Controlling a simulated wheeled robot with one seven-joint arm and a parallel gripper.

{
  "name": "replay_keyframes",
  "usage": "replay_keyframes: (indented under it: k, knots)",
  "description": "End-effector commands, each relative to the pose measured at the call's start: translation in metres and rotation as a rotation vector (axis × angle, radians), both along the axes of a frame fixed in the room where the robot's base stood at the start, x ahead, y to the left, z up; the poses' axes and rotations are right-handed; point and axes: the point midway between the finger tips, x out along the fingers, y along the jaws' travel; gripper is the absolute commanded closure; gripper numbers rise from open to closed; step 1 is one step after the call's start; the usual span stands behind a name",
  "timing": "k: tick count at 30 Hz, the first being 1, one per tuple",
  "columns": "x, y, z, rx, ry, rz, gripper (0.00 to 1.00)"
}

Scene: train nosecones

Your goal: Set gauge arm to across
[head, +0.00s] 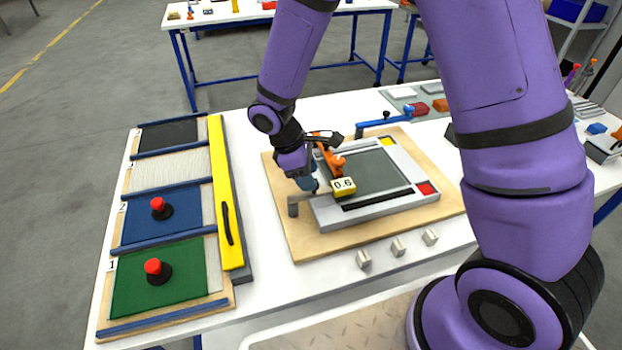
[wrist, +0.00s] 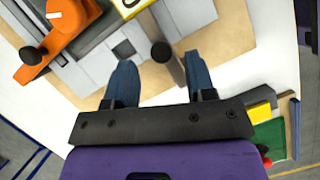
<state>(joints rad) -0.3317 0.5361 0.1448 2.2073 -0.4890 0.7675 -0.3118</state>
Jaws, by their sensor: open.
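My gripper (head: 308,184) points down at the front left corner of the grey framed plate (head: 333,217) on a wooden board. In the wrist view its two blue fingers (wrist: 159,62) are apart. A grey post with a dark round top (wrist: 170,70) shows between the fingers; I cannot tell whether they touch it. An orange arm-like part (head: 328,150) lies at the plate's left side, partly hidden by my gripper. It also shows in the wrist view (wrist: 62,25). A yellow block marked 0.6 (head: 343,187) sits at its near end. I cannot tell surely which part is the gauge arm.
A blue bar with an upright knob (head: 385,121) stands behind the plate. Several grey knobs (head: 398,247) line the table front. At left is a board with coloured panels, red-topped pegs (head: 157,268) and a yellow bar (head: 226,200). My arm covers the right side.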

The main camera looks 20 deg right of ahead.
Motion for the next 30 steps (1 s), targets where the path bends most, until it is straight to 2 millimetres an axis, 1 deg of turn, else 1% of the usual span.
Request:
replay_keyframes:
  k: [1,6,9,13,18,30]
  knots:
    - [0.002,0.004,0.009,0.004,-0.004,0.001,0.50]
    - [0.007,0.015,0.040,0.002,-0.005,0.002,0.50]
    - [0.009,0.021,0.055,0.003,-0.003,0.001,0.50]
    - [0.011,0.027,0.070,0.001,-0.002,0.001,0.50]
    - [0.012,0.030,0.079,0.002,-0.001,0.001,0.50]
    - [0.012,0.031,0.079,0.001,0.000,0.001,0.50]
